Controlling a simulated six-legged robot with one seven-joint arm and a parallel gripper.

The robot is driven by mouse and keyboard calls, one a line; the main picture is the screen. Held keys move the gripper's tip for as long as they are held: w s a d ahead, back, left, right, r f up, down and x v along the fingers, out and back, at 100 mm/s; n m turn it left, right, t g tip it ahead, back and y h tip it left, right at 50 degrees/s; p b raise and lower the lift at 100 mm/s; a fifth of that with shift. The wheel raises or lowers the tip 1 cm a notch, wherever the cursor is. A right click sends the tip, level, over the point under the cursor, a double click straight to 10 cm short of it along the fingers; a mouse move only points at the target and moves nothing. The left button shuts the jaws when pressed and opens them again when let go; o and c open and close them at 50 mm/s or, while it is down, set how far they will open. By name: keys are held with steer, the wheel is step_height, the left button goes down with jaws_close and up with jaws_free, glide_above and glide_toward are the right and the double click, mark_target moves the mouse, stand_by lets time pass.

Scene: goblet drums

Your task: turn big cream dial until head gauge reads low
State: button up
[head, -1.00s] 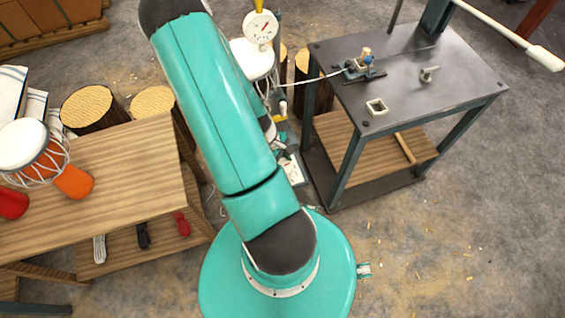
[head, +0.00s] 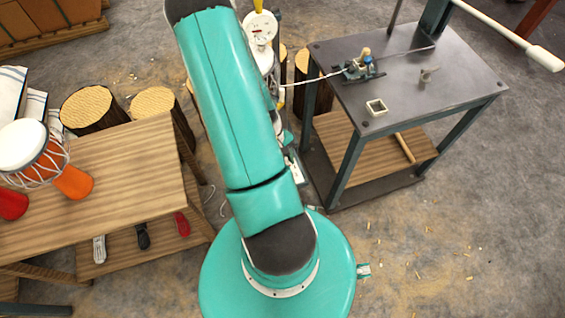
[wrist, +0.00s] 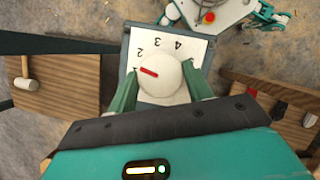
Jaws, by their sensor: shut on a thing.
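The big cream dial (wrist: 162,77) sits on a white plate (wrist: 194,48) printed with numbers in the wrist view. Its red mark points left, toward the 1 side. My gripper (wrist: 160,92) is shut on the dial, with one green finger on each side of it. The head gauge (head: 259,28) is a round white face with red on it, beside my arm in the head view. It is too small to read surely. In the head view my arm hides the dial and my gripper.
A dark metal table (head: 455,80) with a small clamp (head: 362,68) and a square cream frame (head: 376,108) stands right. A wooden bench (head: 120,165) with an orange goblet drum (head: 72,182) stands left. Log stumps (head: 87,107) are behind it.

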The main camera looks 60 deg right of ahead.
steer(key=shift+d+m+t+y, duration=0.1)
steer(key=shift+m+t+y, duration=0.35)
steer(key=shift+m, duration=1.15)
steer(key=o, duration=1)
